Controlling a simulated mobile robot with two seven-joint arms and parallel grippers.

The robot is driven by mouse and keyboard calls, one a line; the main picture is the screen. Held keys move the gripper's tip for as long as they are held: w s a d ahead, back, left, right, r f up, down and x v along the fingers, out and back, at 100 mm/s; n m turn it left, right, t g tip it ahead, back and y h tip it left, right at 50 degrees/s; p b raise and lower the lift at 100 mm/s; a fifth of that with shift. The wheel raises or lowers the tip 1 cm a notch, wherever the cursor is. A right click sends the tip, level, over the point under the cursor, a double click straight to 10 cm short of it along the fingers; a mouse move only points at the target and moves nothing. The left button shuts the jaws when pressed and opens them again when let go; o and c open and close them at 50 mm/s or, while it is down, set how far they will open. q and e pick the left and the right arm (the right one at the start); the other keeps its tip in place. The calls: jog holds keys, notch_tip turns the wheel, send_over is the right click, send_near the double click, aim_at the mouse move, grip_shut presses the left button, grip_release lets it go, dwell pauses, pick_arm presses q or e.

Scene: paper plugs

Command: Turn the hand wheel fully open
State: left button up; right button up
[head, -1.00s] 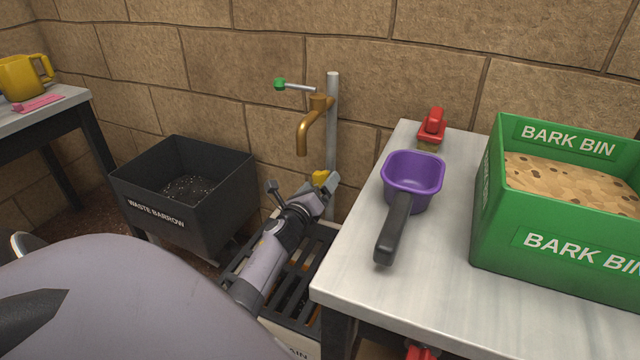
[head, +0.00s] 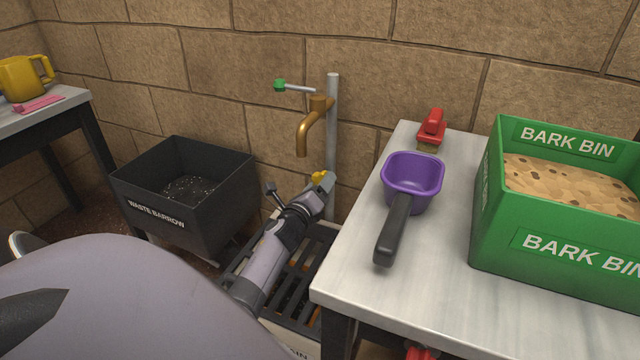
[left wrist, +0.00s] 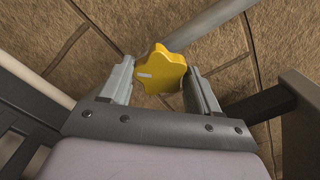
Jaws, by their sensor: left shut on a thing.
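The hand wheel (head: 319,176) is yellow and sits low on the pipe below the brass tap (head: 313,127). In the left wrist view the hand wheel (left wrist: 163,74) is a lobed knob with a small pale mark on its left part. My left gripper (head: 326,187) is at the wheel, its arm coming up from below. In the left wrist view its two fingers stand on either side of the wheel, shut on it. In the head view the fingers partly hide the wheel. My right gripper is not in view.
A slatted drain (head: 290,265) lies under my left forearm. A black waste barrow (head: 215,213) stands left. On the table (head: 440,270) at right are a purple scoop (head: 412,178), a red-handled brush (head: 431,130) and the green bark bin (head: 495,235). A green-tipped lever (head: 281,85) is above the tap.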

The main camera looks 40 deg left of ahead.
pick_arm(q)
jog(key=n+p, duration=0.4)
jog(key=n, duration=1.9)
jog(key=shift+d+f+n+p, duration=0.1)
jog(key=shift+n+p, duration=0.2)
jog(key=shift+p, duration=0.05)
jog(key=o, duration=1)
jog(key=shift+o, duration=0.2)
